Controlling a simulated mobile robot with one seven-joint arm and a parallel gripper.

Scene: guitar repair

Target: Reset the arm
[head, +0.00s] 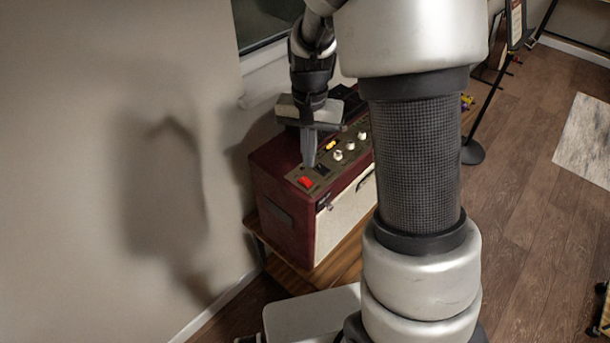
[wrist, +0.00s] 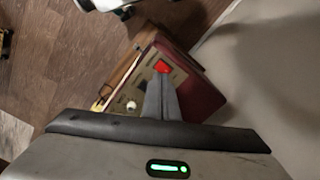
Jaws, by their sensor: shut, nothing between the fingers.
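My gripper (head: 309,160) is shut and empty, pointing down over the control panel of a dark red amplifier (head: 270,185) in the head view. Its fingertips show close to a red switch (head: 305,182); I cannot tell whether they touch the panel. In the wrist view the closed fingers (wrist: 161,85) point toward the red switch (wrist: 161,66), with the amplifier (wrist: 200,95) beyond them. My arm hides the right part of the amplifier in the head view.
The amplifier stands on a low wooden bench (head: 290,275) beside a plain wall (head: 100,150). White knobs (head: 338,155) and a yellow one (head: 330,145) sit on its panel. A black stand (head: 473,150) is behind my arm. Wooden floor (head: 530,220) is open at the right.

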